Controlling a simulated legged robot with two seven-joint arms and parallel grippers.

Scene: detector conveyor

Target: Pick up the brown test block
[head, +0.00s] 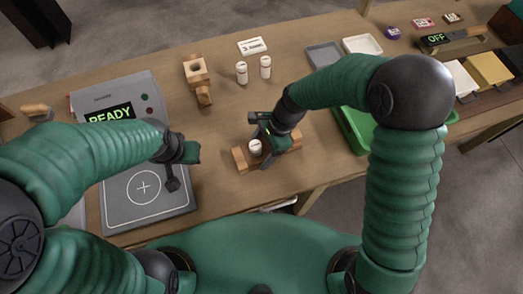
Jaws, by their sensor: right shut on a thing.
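A brown wooden block (240,160) lies at the table's front middle, below my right gripper, which partly covers it. A white-capped bottle or knob (255,147) shows at its left part. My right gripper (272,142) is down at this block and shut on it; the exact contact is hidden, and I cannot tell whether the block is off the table. A similar wooden piece with a round hole (196,68) stands farther back, to the left. My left gripper (176,178) is above the grey detector plate, apart from both blocks; its jaw opening is unclear.
The detector (150,88) has a lit READY screen and a plate with a circle and cross (118,212).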

